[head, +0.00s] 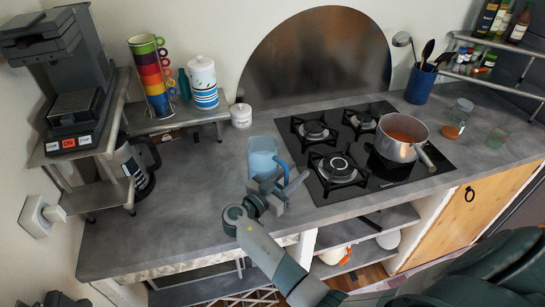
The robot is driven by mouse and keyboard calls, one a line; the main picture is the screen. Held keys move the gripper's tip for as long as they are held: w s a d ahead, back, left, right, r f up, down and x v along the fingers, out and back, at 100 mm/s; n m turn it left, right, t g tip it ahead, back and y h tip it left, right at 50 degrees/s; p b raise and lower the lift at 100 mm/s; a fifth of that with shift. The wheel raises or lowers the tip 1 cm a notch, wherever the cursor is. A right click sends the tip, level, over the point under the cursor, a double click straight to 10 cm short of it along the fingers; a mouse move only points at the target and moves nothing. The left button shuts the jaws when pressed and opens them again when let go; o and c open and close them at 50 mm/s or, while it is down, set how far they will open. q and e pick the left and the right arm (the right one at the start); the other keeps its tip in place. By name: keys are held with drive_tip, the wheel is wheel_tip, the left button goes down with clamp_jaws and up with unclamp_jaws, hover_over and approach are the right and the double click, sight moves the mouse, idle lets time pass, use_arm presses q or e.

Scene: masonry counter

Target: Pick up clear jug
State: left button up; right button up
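The clear jug (262,157) stands upright on the grey counter, left of the black hob. It looks pale blue and see-through, with a blue handle on its right side facing my arm. My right gripper (281,184) is at the handle, at the jug's near right side. Its two light grey fingers look spread apart, with the lower handle between or just behind them. Contact with the handle cannot be made out. The gripper hides the jug's lower right part.
A pot of reddish food (402,136) sits on the hob (345,190) to the right. A white lidded canister (241,115) stands behind the jug. A black-handled coffee pot (136,165) is under the shelf at left. The counter left of the jug is clear.

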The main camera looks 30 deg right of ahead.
drive_tip(key=shift+r, duration=0.15)
drive_tip(key=shift+c, duration=0.9)
drive_tip(key=shift+d, duration=0.1)
drive_tip(key=c, duration=0.6)
clamp_jaws()
use_arm(q)
drive_tip(key=shift+w+r, duration=0.1)
drive_tip(key=shift+r, duration=0.05)
drive_tip(key=shift+a, duration=0.1)
drive_tip(key=shift+a, duration=0.3)
